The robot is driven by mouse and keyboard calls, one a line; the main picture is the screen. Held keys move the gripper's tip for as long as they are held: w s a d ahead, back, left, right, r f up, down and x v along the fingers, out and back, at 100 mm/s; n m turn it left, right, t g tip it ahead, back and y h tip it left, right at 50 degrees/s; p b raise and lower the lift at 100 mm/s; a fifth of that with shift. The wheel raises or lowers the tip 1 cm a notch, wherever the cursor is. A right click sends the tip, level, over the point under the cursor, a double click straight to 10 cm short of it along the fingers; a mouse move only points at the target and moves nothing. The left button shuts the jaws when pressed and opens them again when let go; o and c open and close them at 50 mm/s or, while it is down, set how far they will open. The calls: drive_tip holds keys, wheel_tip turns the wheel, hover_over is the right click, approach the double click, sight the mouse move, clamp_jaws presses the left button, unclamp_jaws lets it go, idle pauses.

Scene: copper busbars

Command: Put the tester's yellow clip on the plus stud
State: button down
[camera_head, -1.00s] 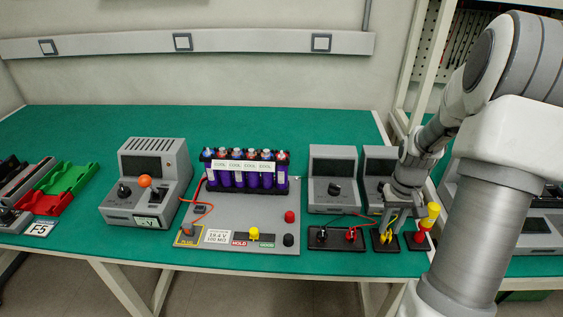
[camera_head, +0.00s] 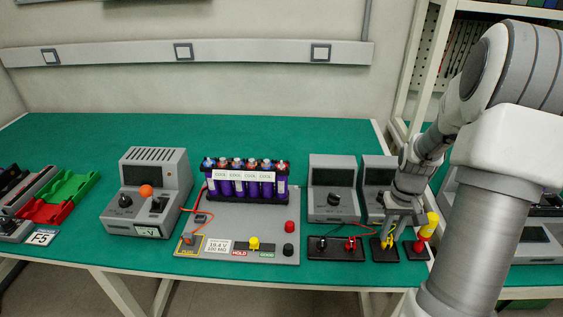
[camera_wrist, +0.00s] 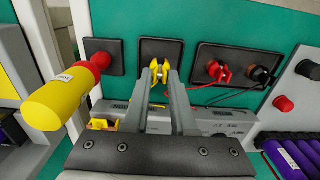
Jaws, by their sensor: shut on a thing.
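The yellow clip (camera_head: 386,241) stands on a small black pad (camera_head: 378,254) at the bench's front edge. My gripper (camera_head: 389,234) comes down on it from above. In the wrist view my gripper (camera_wrist: 161,72) has its two fingers closed on the yellow clip (camera_wrist: 159,62), which still sits over the black pad (camera_wrist: 176,47). A red stud (camera_head: 289,226) and a black stud (camera_head: 288,250) stand on the right of the grey board (camera_head: 268,222). I cannot read which stud is marked plus.
Left of my gripper, a wider black pad (camera_head: 336,255) carries a red clip (camera_head: 350,243) and a black clip. A yellow-and-red handled thing (camera_head: 427,229) stands close on the right. Grey testers (camera_head: 332,188) stand behind. Purple cells (camera_head: 252,185) stand on the board.

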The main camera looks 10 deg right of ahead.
wheel_tip(320, 180, up, 2)
drive_tip(key=shift+r+p, duration=0.2)
drive_tip(key=shift+p, duration=0.45)
drive_tip(key=shift+f, duration=0.1)
drive_tip(key=w+a+r+p, duration=0.4)
drive_tip(key=w+r+p, duration=0.1)
drive_tip(key=w, duration=0.2)
drive_tip(key=w+a+r+p, duration=0.4)
drive_tip(key=w+r+p, duration=0.1)
drive_tip(key=w+p, duration=0.1)
drive_tip(key=shift+w+a+r+p, duration=0.65)
drive_tip(key=shift+w+a+p, duration=0.95)
drive_tip(key=shift+a, duration=0.9)
drive_tip(key=shift+w+a+r+p, duration=0.6)
drive_tip(key=shift+w+a+p, duration=0.5)
drive_tip(key=shift+w+a, duration=1.2)
drive_tip(key=shift+w+a+r+p, duration=0.65)
drive_tip(key=shift+w+a+p, duration=0.8)
drive_tip(key=shift+a, duration=1.3)
drive_tip(key=shift+f, duration=0.15)
drive_tip(key=shift+f+b, duration=1.3)
drive_tip(key=shift+f, duration=0.15)
